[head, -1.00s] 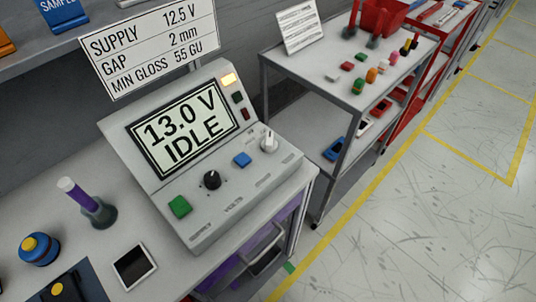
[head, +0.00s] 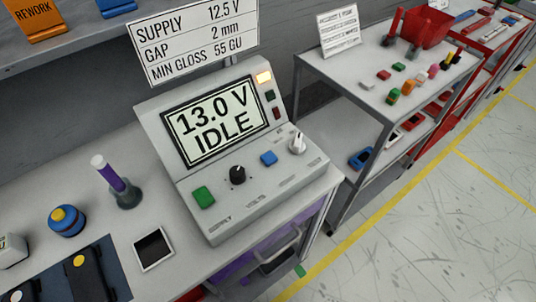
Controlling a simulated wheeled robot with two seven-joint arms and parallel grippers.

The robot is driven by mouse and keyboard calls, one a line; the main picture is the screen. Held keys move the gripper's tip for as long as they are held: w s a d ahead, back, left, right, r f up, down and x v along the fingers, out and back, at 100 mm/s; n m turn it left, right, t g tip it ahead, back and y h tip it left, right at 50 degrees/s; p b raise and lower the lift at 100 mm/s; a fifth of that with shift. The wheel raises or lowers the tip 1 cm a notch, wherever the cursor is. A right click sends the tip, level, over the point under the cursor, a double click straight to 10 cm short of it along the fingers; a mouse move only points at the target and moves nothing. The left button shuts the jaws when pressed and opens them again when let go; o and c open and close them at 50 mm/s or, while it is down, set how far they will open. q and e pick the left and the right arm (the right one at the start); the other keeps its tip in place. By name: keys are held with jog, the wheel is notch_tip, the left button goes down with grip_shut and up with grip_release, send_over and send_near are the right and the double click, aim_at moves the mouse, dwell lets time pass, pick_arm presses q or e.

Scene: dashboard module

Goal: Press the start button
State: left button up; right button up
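A grey control console (head: 225,226) stands on the bench, and its screen (head: 214,122) reads "13.0 V IDLE". Beside the screen an amber lamp (head: 264,77) is lit above a dark green and a dark red one. A sign (head: 192,42) above reads supply 12.5 V, gap 2 mm, min gloss 55 GU. Neither gripper is in view.
On the bench (head: 190,262), left of the console, are a purple-handled tool in a holder (head: 118,185), a blue jar with a yellow top (head: 67,220) and a small framed dark panel (head: 153,249). A grey cart (head: 352,72) with small parts stands right. Floor beyond is clear.

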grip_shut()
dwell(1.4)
